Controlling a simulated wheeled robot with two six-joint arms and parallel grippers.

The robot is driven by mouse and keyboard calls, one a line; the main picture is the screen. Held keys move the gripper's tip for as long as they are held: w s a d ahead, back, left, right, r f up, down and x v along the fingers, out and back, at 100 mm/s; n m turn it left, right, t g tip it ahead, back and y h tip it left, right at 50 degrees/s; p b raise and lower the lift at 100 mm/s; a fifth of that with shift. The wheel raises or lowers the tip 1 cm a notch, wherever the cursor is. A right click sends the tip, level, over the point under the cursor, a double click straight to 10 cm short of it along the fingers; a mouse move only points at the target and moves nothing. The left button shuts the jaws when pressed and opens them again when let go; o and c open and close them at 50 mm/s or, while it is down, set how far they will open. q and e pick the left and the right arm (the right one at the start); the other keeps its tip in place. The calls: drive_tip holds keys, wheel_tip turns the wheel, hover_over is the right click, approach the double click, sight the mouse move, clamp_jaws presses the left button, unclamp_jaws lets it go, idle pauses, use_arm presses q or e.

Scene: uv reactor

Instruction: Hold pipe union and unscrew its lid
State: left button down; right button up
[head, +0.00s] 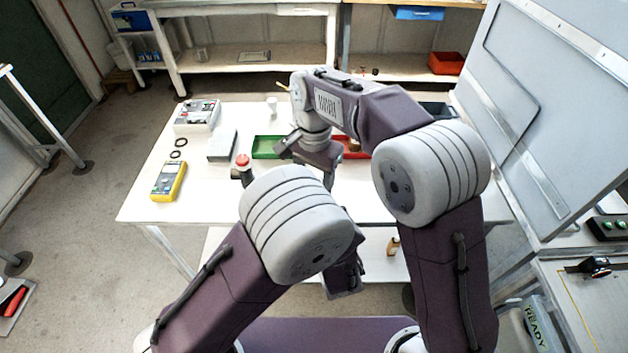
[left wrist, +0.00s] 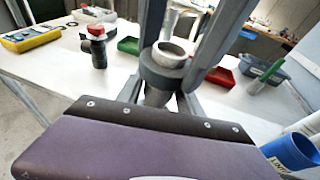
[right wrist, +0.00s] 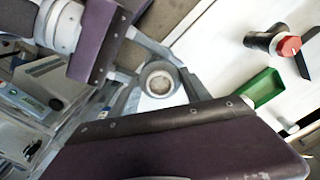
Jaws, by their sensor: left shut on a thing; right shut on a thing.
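The pipe union shows in the left wrist view as a grey cylindrical body (left wrist: 157,97) with a wider dark collar, its lid (left wrist: 165,73), around a pale open ring at the top. It stands roughly upright above the table. My left gripper (left wrist: 162,95) is shut on the body from the near side. My right gripper (right wrist: 158,88) reaches in from the other side and is shut around the lid. The right wrist view looks onto the round ring end of the union (right wrist: 160,80). In the head view my arms hide the union and most of both grippers.
A white table (head: 215,185) lies beyond my arms. A large grey panel (head: 545,110) stands at the right.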

drive_tip(key=n, duration=1.7)
drive_tip(key=shift+r, duration=0.1)
drive_tip(key=shift+r, duration=0.15)
drive_tip(key=shift+r, duration=0.95)
drive_tip(key=shift+r, duration=0.1)
